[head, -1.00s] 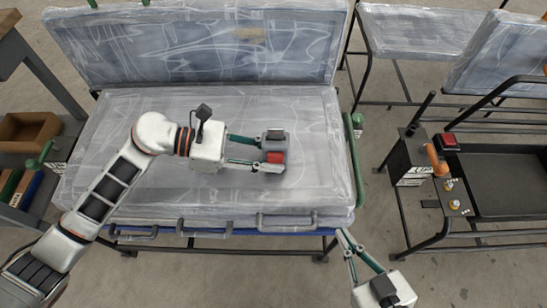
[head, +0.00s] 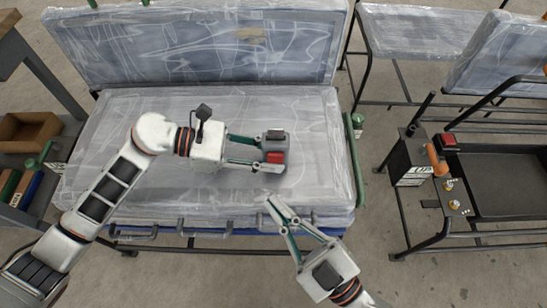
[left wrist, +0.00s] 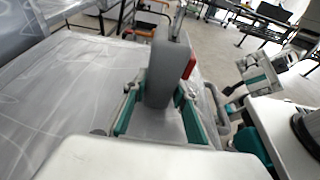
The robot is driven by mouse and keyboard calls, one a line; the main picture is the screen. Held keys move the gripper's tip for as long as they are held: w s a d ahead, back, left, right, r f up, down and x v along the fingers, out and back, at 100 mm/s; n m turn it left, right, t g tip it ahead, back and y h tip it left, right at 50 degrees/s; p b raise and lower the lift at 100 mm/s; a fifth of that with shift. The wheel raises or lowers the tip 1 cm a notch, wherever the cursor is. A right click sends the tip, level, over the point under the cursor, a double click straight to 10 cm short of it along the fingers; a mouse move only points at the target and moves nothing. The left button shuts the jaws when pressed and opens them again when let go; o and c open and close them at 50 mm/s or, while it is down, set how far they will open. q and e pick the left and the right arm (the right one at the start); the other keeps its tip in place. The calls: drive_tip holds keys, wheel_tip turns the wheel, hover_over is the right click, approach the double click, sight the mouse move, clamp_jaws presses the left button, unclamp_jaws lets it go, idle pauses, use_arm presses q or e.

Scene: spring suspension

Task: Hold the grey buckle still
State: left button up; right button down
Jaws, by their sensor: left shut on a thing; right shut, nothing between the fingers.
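The grey buckle (head: 274,142) with its red part (head: 275,157) is over the plastic-wrapped seat cushion, right of its middle. My left gripper (head: 270,152) is shut on the buckle, one finger at its far side and one at its near side. In the left wrist view the buckle (left wrist: 165,70) stands between the green fingers, and its red part (left wrist: 190,67) shows at its right edge. My right gripper (head: 270,203) is shut and empty at the front edge of the cushion, nearer to me than the buckle and apart from it.
The wrapped seat cushion (head: 140,165) lies in front of a wrapped backrest (head: 190,45). Grey handles (head: 205,228) run along its front edge. A black cart (head: 500,180) with an orange-handled box stands to the right. A shelf with a brown box (head: 28,130) is at the left.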

sight(267, 158)
drive_tip(key=shift+w, duration=3.25)
drive_tip(key=shift+w, duration=0.7)
drive_tip(key=shift+s, duration=0.7)
drive_tip(key=s, duration=0.6)
